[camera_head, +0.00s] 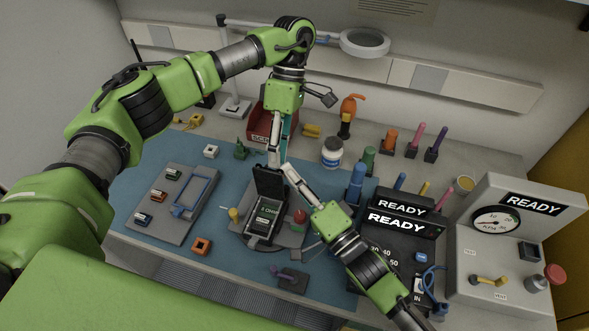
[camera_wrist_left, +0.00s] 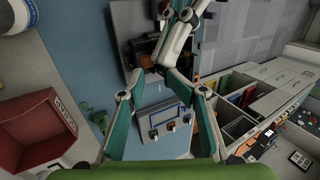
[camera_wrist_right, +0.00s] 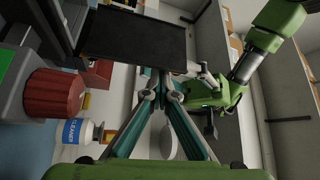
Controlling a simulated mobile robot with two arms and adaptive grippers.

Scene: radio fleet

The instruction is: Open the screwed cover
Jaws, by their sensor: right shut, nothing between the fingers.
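The radio (camera_head: 264,217) lies in a grey fixture (camera_head: 240,225) on the blue mat, its screen and lower part facing up. A dark panel (camera_head: 270,183) stands up at its far end, apparently the cover; it fills the upper middle of the right wrist view (camera_wrist_right: 135,42). Screws are too small to tell. My left gripper (camera_head: 274,162) points down just behind the panel's top edge; its fingers look apart in the left wrist view (camera_wrist_left: 151,74), though contact with the panel is unclear. My right gripper (camera_head: 287,170) is shut and empty, close to the panel's right side.
A red knob (camera_head: 299,216) sits right of the radio, a yellow one (camera_head: 235,214) left. A grey tray (camera_head: 178,203) lies left. Black READY boxes (camera_head: 398,222) stand right, near my right arm. A cleaner jar (camera_head: 332,153) and red bin (camera_head: 262,125) stand behind.

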